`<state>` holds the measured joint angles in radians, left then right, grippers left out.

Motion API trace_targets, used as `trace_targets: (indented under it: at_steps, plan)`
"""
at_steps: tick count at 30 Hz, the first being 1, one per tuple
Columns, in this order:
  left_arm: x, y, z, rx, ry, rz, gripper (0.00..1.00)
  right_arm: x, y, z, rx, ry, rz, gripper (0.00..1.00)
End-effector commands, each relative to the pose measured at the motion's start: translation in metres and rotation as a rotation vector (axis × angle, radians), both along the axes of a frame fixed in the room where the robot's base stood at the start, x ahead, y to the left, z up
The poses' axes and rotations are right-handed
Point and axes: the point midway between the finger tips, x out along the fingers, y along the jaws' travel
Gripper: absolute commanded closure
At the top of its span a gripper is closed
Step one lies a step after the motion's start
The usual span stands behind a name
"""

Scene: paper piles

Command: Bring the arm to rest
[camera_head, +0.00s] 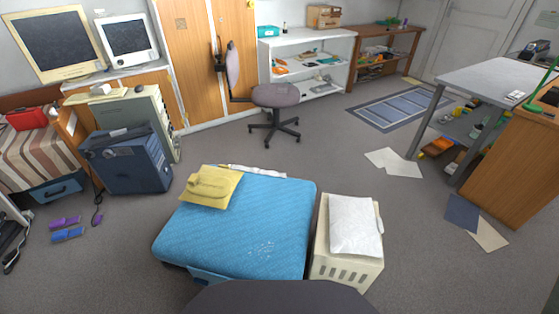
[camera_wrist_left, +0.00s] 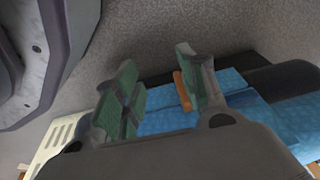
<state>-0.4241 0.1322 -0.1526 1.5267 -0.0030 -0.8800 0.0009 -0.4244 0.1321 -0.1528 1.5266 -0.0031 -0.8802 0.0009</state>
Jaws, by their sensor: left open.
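My left gripper (camera_wrist_left: 156,62) shows only in the left wrist view. Its two green-padded fingers stand apart, with grey floor visible between them and no sheet held. Part of the blue padded block (camera_wrist_left: 165,121) shows behind the fingers. A small orange strip (camera_wrist_left: 182,90) shows beside the right finger; I cannot tell what it is. In the head view neither gripper shows. A white paper pile (camera_head: 354,225) lies on the cream crate (camera_head: 345,270).
White sheets (camera_head: 394,162) and dark and beige sheets (camera_head: 475,222) lie on the floor to the right. An office chair (camera_head: 275,97) stands beyond the block. Open floor lies between.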

Motion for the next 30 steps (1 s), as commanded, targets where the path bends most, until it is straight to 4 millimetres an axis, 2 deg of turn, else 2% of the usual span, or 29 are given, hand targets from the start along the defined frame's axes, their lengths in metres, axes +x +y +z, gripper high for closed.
trace_targets:
  at_steps: [17, 30]
  plan:
    - [-0.057, 0.023, -0.024, 0.017, 0.035, -0.008, 0.59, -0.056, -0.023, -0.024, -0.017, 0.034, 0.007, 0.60]
    - [-0.112, 0.044, -0.031, 0.030, 0.060, -0.013, 0.59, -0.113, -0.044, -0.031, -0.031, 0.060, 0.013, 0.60]
